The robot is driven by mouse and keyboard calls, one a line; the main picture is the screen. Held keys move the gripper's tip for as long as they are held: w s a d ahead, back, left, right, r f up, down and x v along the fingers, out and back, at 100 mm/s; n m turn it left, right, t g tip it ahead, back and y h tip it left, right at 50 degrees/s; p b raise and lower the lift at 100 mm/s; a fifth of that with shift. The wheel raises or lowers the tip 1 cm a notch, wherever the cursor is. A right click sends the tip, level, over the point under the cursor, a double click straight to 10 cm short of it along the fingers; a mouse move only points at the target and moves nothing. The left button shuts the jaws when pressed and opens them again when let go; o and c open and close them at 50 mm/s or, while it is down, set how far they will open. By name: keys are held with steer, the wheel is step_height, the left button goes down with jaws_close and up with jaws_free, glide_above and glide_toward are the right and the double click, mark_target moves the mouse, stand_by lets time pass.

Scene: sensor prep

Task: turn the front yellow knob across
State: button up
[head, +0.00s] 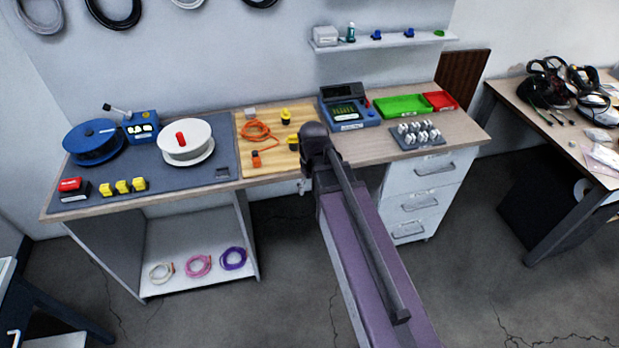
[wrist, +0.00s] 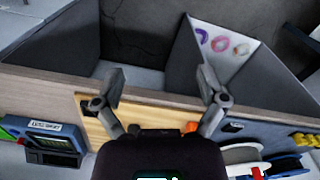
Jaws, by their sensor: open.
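The front yellow knob (head: 292,142) sits near the right edge of a wooden board (head: 242,150) on the bench, partly covered by my arm in the head view. A second yellow knob (head: 286,116) with a dark base stands behind it. I cannot make out either yellow knob in the wrist view. My gripper (wrist: 160,78) is open and empty, its two fingers spread wide over the board and the bench's front edge. In the head view it is mostly hidden behind my wrist.
An orange cable (head: 258,131) and an orange block (head: 256,160) lie on the board, left of the knobs. A blue tester (head: 347,107) and grey tray (head: 417,139) stand to the right. A white spool (head: 186,140) stands left. Below the board is open leg room.

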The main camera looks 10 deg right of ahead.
steer(key=s, duration=0.1)
steer(key=s+f+m, duration=0.1)
steer(key=s+m+b, duration=0.1)
steer(key=shift+s+f, duration=0.25)
steer(key=shift+s, duration=0.05)
steer(key=s+m, duration=0.1)
steer(key=s, duration=0.1)
steer(key=shift+s+m, duration=0.3)
steer(key=shift+s, duration=0.05)
steer(key=shift+w, duration=0.1)
stand_by(1.3)
